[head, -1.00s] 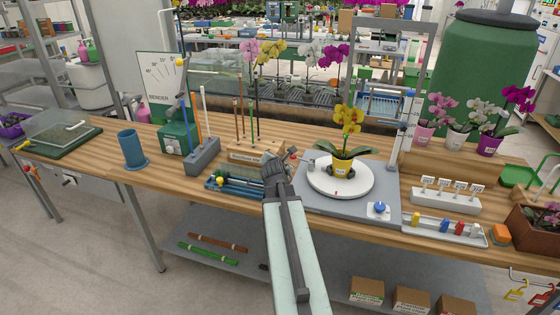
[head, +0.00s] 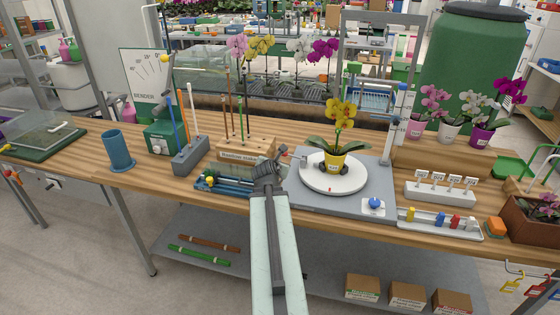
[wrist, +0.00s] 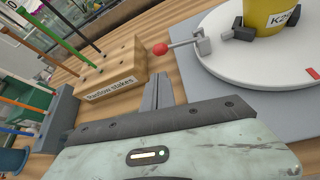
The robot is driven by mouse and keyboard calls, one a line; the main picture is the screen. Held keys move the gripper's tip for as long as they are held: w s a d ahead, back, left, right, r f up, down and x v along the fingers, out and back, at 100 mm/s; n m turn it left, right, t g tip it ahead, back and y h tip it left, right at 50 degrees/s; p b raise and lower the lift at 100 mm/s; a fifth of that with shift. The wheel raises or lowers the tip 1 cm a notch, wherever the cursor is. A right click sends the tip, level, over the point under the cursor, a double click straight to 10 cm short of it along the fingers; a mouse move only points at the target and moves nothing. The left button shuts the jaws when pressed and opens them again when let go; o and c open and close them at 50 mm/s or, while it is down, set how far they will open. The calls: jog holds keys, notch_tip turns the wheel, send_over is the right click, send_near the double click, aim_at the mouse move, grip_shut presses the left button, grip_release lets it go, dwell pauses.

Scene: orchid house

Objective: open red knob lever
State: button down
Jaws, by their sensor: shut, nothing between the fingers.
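The red knob (wrist: 160,48) sits on the end of a short grey lever (wrist: 181,44) in the wrist view. The lever joins a grey block (wrist: 203,42) at the left rim of the white turntable (wrist: 245,65). A yellow pot (wrist: 265,15) with grey clamp pieces at its base stands on the turntable. In the head view the pot (head: 333,162) holds a yellow orchid. My gripper (wrist: 162,77) is shut and empty, with its fingertips just short of the red knob and apart from it. In the head view my gripper (head: 275,160) is left of the turntable (head: 318,184).
A blue tray (head: 220,184) lies left of my arm. The turntable rests on a grey board (head: 375,185) with a blue knob (head: 375,204). Labelled holders (head: 440,190) stand to the right.

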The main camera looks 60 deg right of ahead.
aim_at(292, 156)
jog(key=b+x, duration=0.4)
jog(key=x, duration=0.6)
jog(key=shift+d+b, duration=0.1)
jog(key=shift+b, duration=0.25)
